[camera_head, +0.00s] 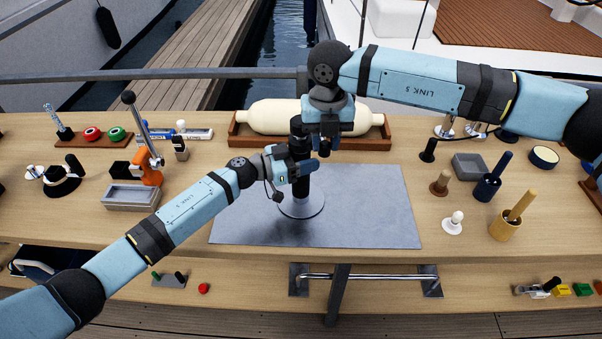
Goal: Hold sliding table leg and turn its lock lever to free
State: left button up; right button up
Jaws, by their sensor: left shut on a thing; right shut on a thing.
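The sliding table leg (301,204) stands upright on a round pale base on the grey mat (375,220). It is a dark post with a thicker black upper part. My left gripper (304,168) comes in from the left and is shut on the post about midway up. My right gripper (325,142) points down from above, close beside the post's upper part. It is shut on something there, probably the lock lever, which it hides. The lever's position cannot be seen.
A cream cylinder (285,117) lies in a wooden tray behind the mat. An orange-handled tool (150,168) and a grey tray (130,197) are on the left. Cups and pegs, including a yellow cup (504,229), stand on the right. The front of the mat is clear.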

pick_arm(q)
jog(key=shift+s+f, duration=0.1)
jog(key=shift+f, duration=0.2)
pick_arm(e)
jog(key=shift+d+n, duration=0.4)
jog(key=shift+w+d, duration=0.1)
jog(key=shift+w+d+n, duration=0.25)
jog(key=shift+d+n, duration=0.5)
jog(key=shift+n, duration=0.05)
jog(key=shift+w+d+n, duration=0.55)
jog(key=shift+d+n, duration=0.15)
jog(key=shift+n, duration=0.2)
